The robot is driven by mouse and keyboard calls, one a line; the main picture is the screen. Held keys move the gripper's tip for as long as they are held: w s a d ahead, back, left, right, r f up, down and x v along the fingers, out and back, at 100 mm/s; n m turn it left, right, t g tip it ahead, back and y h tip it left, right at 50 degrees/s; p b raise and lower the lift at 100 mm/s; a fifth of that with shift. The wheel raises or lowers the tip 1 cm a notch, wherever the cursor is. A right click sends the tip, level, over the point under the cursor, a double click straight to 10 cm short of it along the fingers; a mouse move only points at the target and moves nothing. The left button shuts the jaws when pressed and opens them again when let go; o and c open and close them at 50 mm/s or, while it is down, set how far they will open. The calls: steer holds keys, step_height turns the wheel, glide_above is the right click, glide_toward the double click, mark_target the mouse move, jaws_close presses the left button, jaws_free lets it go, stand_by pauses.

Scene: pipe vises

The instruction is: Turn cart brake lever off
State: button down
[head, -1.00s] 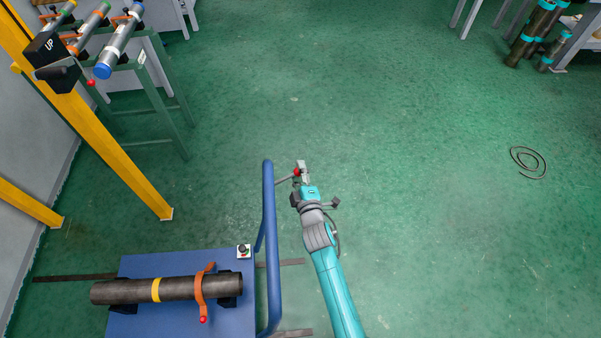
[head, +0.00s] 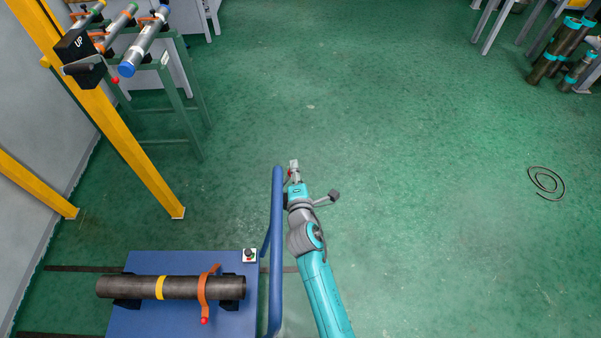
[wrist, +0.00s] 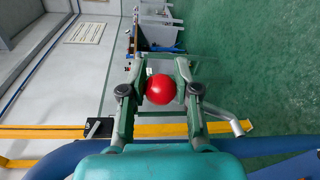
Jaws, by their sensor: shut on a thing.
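The cart brake lever's red ball knob (head: 290,173) is beside the top of the cart's blue push handle (head: 277,230). In the wrist view the red knob (wrist: 160,89) sits between the two fingers. My gripper (head: 294,170) is shut on this knob, just right of the handle's upper end. The gripper's fingers (wrist: 160,92) also show in the wrist view. The lever's rod is mostly hidden in the head view by the gripper and handle.
The blue cart deck (head: 180,322) carries a dark pipe (head: 125,287) with an orange clamp (head: 202,290). A yellow post (head: 130,155) with an UP box (head: 78,45) stands at left. Open green floor lies to the right, with a coiled cable (head: 546,182).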

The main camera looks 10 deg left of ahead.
steer(key=shift+s+a+f, duration=0.2)
steer(key=shift+f, duration=0.25)
steer(key=c, duration=1)
jaws_free()
steer(key=shift+c, duration=0.2)
steer(key=o, duration=0.4)
steer(key=shift+o, duration=0.2)
steer(key=shift+r, duration=0.2)
steer(key=shift+w, duration=0.1)
steer(key=v, duration=1.2)
steer(key=shift+a, duration=0.1)
